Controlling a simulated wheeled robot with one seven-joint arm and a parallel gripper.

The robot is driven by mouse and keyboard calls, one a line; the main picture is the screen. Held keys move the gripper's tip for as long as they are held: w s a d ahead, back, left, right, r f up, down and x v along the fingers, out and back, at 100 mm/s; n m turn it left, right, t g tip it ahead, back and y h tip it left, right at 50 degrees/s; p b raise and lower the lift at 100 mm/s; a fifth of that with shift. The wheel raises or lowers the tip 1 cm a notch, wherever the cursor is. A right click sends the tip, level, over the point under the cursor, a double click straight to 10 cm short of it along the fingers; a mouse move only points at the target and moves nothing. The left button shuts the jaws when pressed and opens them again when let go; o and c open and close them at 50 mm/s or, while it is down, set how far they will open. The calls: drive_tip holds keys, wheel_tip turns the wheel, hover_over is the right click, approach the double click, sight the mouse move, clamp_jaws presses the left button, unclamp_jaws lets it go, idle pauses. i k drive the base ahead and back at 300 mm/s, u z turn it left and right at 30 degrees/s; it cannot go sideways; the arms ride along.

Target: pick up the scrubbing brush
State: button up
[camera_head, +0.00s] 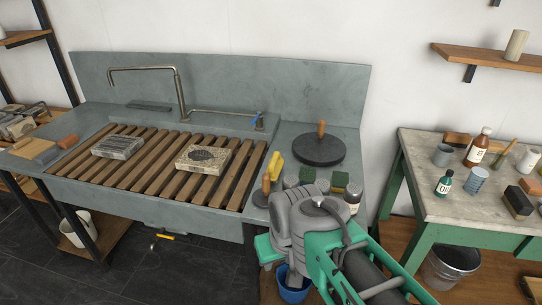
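I cannot say for sure which object is the scrubbing brush. On the right end of the grey sink counter, a yellow item (273,165) stands beside a brown-handled item (265,185). Two green-topped items (307,174) sit close to its right, partly hidden by my arm. A reddish-brown block (68,141) lies at the sink's far left edge. My grey and teal arm reaches in from the bottom right, and my gripper (268,250) appears low in front of the counter's right end. Its fingers are not clear, and I see nothing held.
A dark round disc with a wooden knob (319,149) sits at the counter's back right. Two stone slabs, one grey (118,146) and one tan (204,158), lie on the wooden slats. A green-legged table (420,195) with bottles stands right. A blue bucket (292,292) is below my arm.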

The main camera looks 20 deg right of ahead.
sight(275, 165)
drive_tip(key=u, duration=0.3)
drive_tip(key=i, duration=0.85)
drive_tip(key=u, duration=0.95)
drive_tip(key=i, duration=0.5)
drive_tip(key=u, duration=0.3)
